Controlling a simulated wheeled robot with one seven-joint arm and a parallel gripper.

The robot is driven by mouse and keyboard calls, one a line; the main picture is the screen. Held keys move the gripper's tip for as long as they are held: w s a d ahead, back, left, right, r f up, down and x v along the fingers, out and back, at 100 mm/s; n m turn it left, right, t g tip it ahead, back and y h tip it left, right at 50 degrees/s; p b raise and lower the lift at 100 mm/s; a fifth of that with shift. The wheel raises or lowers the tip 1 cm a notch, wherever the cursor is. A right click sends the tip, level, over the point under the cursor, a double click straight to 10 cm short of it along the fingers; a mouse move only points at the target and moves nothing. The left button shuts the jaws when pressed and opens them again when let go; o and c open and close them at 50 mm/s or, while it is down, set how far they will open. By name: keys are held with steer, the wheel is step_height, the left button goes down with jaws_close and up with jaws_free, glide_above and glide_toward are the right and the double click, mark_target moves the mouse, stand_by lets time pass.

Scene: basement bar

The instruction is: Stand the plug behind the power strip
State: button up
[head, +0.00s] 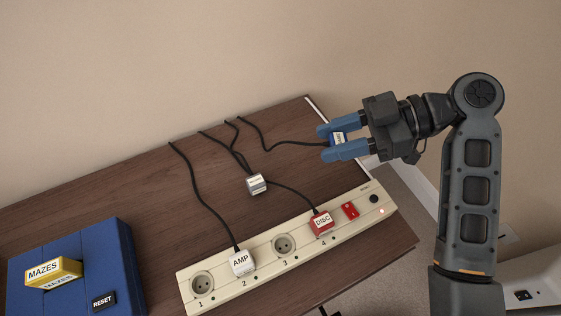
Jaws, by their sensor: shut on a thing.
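The label is too small to read, and the fingers hide part of the plug. A black cord runs from this plug back to the wall side. The cream power strip (262,277) lies along the table's front. Its sockets 1 and 3 are empty. A white AMP plug (242,262) sits in socket 2 and a red DISC plug (321,222) in socket 4. A grey plug (256,184) stands behind the strip.
Black cords (196,188) cross the wooden table (150,195) behind the strip. A blue box (75,250) with a yellow MAZES block (53,273) and a RESET button is at the left. The strip's right end has a red switch (350,210). The wall borders the table's back.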

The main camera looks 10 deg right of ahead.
steer(key=w+a+f, duration=0.1)
steer(key=a, duration=0.1)
steer(key=a+f, duration=0.2)
steer(key=a, duration=0.1)
steer(key=w+a+f, duration=0.1)
steer(key=a, duration=0.1)
steer(key=shift+w+a+f+p, duration=0.15)
steer(key=shift+w+f+p, duration=0.15)
steer(key=shift+f, duration=0.05)
step_height(320, 180, down, 4)
steer(key=shift+f, duration=0.1)
steer(key=shift+s+f+b, duration=0.15)
steer(key=shift+f+b, duration=0.4)
steer(key=shift+f, duration=0.1)
steer(key=o, duration=1)
steer(key=shift+f, duration=0.15)
steer(key=shift+o, duration=0.2)
steer(key=shift+r+p, duration=0.5)
steer(key=shift+p, duration=0.1)
steer(key=b+v, duration=0.1)
steer(key=v, duration=1.1)
steer(key=shift+r, duration=0.5)
